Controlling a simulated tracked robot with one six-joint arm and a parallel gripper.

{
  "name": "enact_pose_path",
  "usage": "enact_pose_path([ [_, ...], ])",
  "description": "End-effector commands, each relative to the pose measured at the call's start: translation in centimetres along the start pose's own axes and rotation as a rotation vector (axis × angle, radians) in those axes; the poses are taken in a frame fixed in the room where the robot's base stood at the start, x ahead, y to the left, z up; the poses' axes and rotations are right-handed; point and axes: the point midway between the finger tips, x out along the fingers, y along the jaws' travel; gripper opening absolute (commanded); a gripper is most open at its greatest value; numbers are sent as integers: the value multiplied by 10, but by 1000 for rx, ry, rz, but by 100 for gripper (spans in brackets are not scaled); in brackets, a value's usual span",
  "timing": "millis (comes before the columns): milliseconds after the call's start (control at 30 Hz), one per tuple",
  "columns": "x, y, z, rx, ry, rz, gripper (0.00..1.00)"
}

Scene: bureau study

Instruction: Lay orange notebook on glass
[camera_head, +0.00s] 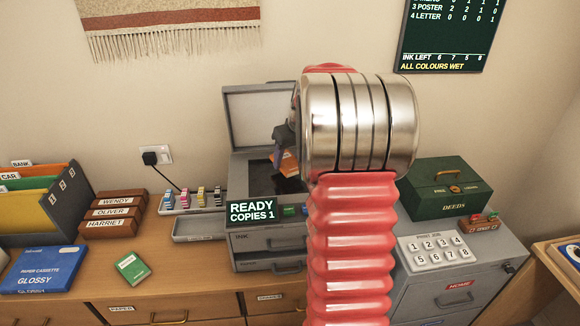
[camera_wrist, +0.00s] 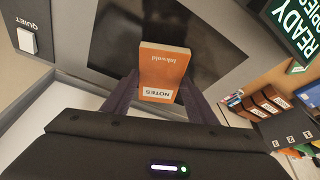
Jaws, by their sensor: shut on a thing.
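The orange notebook (camera_wrist: 163,72), labelled NOTES, is held between the two dark fingers of my gripper (camera_wrist: 165,98) in the wrist view. It is over the dark glass (camera_wrist: 120,40) of the copier; whether it touches the glass cannot be told. In the head view a small part of the orange notebook (camera_head: 289,163) shows at the gripper (camera_head: 283,155), left of my arm, which hides the rest. The copier's lid (camera_head: 258,103) stands open behind the glass (camera_head: 262,178). The copier's display reads READY, COPIES 1.
A green DEEDS box (camera_head: 446,190) and a numbered keypad (camera_head: 436,250) stand to the right. A QUIET switch (camera_wrist: 27,40) is beside the glass.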

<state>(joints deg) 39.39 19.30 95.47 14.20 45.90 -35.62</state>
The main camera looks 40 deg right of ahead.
Motion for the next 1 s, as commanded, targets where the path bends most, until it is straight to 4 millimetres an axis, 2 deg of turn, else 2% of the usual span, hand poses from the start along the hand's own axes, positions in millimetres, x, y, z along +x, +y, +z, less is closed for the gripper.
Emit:
enact_pose_path([
  [200,25,0,11,1,-2,-1,26],
  [300,31,0,13,1,-1,-1,26],
  [667,33,0,14,1,-1,0,26],
  [700,33,0,14,0,-1,0,55],
  [933,33,0,14,0,-1,0,71],
  [1000,33,0,14,0,-1,0,71],
])
